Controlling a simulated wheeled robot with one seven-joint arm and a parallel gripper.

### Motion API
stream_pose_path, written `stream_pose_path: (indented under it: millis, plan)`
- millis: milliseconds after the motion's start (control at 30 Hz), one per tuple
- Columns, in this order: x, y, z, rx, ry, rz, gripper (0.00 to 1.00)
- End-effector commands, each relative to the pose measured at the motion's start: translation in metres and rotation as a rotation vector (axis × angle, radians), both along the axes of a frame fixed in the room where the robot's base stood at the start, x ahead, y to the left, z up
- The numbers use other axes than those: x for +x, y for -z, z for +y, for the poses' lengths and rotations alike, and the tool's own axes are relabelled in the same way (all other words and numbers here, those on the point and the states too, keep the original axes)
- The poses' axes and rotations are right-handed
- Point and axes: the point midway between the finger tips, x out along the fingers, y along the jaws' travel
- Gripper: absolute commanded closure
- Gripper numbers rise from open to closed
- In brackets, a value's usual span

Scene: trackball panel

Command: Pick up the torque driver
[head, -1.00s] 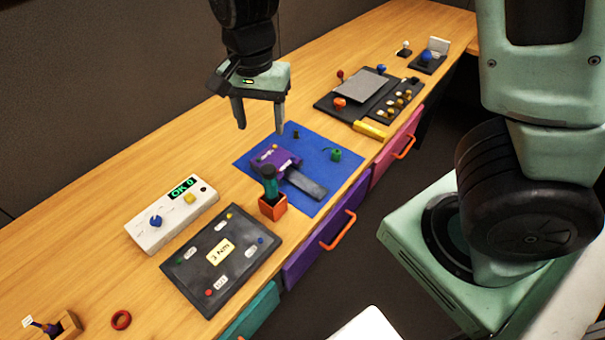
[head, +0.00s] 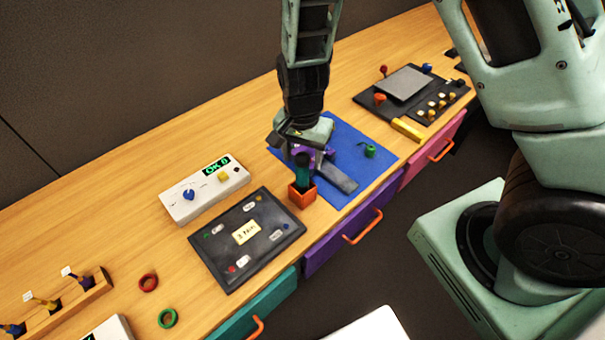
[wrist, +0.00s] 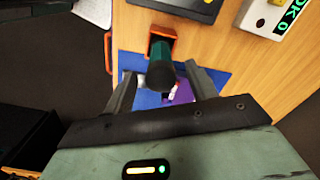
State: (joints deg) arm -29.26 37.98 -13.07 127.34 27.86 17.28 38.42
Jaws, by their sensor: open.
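The torque driver (head: 303,175) has a dark teal handle with a black end. It stands upright in a small orange holder (head: 302,196) at the front edge of the blue mat. In the wrist view the driver (wrist: 160,68) shows end-on between the fingertips, with the orange holder (wrist: 163,33) beyond it. My gripper (head: 304,158) is open above and around the top of the driver in the head view. In the wrist view my gripper (wrist: 159,72) has a finger on each side, with gaps to the handle. The driver's tip is hidden.
A purple fixture (head: 326,152) with a grey bar (head: 337,180) lies on the blue mat (head: 385,161), close beside the gripper. A dark panel (head: 277,222) and a white box reading OK (head: 205,191) lie to the left. Drawers with orange handles (head: 362,228) run below the table edge.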

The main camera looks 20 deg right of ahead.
Motion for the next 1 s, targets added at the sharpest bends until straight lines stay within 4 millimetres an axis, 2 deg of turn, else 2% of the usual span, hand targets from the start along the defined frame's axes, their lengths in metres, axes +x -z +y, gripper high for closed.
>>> stream_pose_path:
  millis: [233, 533, 567, 700, 733, 1000]
  plan:
    - [0.001, 0.031, -0.001, 0.0, 0.001, 0.003, 0.43]
    - [0.001, 0.035, -0.001, 0.001, 0.0, 0.001, 0.43]
    - [0.001, 0.035, -0.001, 0.001, 0.0, 0.001, 0.49]
    - [0.001, 0.035, -0.001, 0.001, 0.0, 0.001, 0.88]
    - [0.001, 0.035, -0.001, 0.001, 0.0, 0.001, 0.92]
    - [0.002, 0.034, 0.0, 0.001, 0.0, -0.001, 0.92]
